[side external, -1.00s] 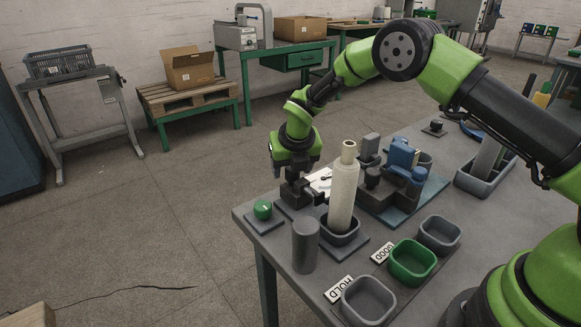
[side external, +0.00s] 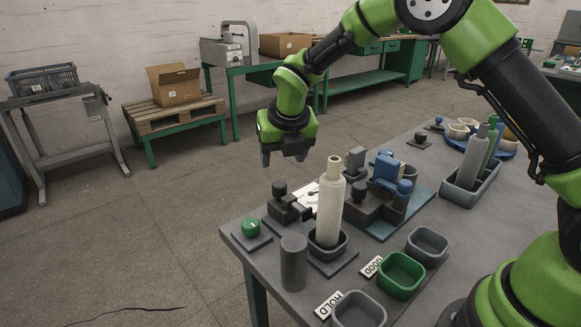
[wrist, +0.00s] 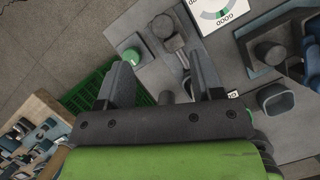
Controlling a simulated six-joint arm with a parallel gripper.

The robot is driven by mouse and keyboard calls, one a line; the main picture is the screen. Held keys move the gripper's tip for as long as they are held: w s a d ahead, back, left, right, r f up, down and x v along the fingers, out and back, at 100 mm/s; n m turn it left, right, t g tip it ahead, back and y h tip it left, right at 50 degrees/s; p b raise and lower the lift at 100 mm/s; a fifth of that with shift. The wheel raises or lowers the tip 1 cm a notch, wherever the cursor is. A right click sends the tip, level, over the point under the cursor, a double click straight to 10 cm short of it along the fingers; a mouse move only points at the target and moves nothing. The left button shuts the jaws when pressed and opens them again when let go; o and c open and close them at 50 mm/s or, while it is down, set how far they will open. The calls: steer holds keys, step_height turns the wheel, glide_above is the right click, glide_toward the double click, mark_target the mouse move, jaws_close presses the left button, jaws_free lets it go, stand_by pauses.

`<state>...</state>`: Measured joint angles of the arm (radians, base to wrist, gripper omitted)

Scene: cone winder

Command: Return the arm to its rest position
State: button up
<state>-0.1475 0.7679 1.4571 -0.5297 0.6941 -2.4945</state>
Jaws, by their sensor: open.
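My gripper (side external: 284,158) hangs in the air above the left back part of the grey table (side external: 330,290), pointing down. Its two fingers are apart with nothing between them; they also show spread in the wrist view (wrist: 163,88). Below it on the table is a dark clamp-like fixture with a knob (side external: 284,205), which the gripper does not touch. Beside the fixture a tall pale cone (side external: 331,205) stands upright in a grey holder (side external: 330,246).
A green button (side external: 250,226) and a grey cylinder (side external: 293,262) stand at the table's left. Grey and green bins (side external: 400,275) are at the front right. A blue machine (side external: 388,180) stands behind the cone, and a grey tray with tall cones (side external: 470,185) further right. Air left of the gripper is clear.

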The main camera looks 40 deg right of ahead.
steer(key=s+d+r+m+t+y, duration=0.1)
steer(key=s+d+r+m+y, duration=0.1)
steer(key=s+r+m, duration=1.4)
steer(key=s+a+f+m+t+y, duration=0.1)
steer(key=s+m+t, duration=0.1)
steer(key=s+m, duration=1)
steer(key=m, duration=0.7)
steer(key=shift+s+a+y, duration=0.25)
steer(key=shift+a+y, duration=0.05)
steer(key=shift+y, duration=0.1)
steer(key=shift+c, duration=0.7)
